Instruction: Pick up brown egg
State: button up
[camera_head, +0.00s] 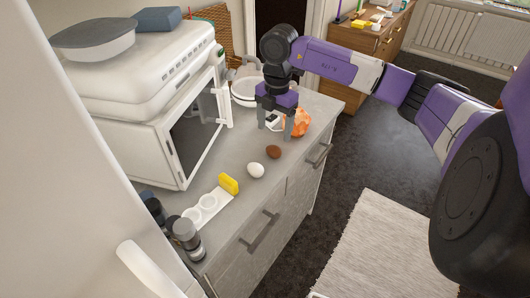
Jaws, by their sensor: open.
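The brown egg (273,152) lies on the grey counter (228,168), in plain view. A white egg (256,170) lies just in front of it, a little to the left. My gripper (275,130) points down over the counter from my purple arm. Its fingers are apart, with the brown egg just below and in front of them in the picture. The fingers do not appear to touch the egg. I cannot tell the exact height of the fingertips above the counter.
An orange crumpled-looking thing (298,122) is close to the right finger. A white tray with round hollows (206,207), a yellow block (228,183) and dark-topped shakers (187,237) are at the front left. A white microwave-like oven (160,140) stands left, its door open.

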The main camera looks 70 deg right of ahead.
aim_at(274, 147)
jog(key=shift+s+d+f, duration=0.25)
jog(key=shift+s+d, duration=0.05)
jog(key=shift+w+a+f+p, duration=0.15)
jog(key=shift+f+p, duration=0.2)
jog(key=shift+f, duration=0.9)
jog(key=shift+a+f+p, duration=0.2)
jog(key=shift+f+p, duration=0.2)
jog(key=shift+f, duration=0.8)
jog(key=shift+w+a+f+p, duration=0.15)
jog(key=shift+f+p, duration=0.2)
jog(key=shift+f, duration=0.9)
jog(key=shift+c, duration=0.2)
jog(key=c, duration=0.8)
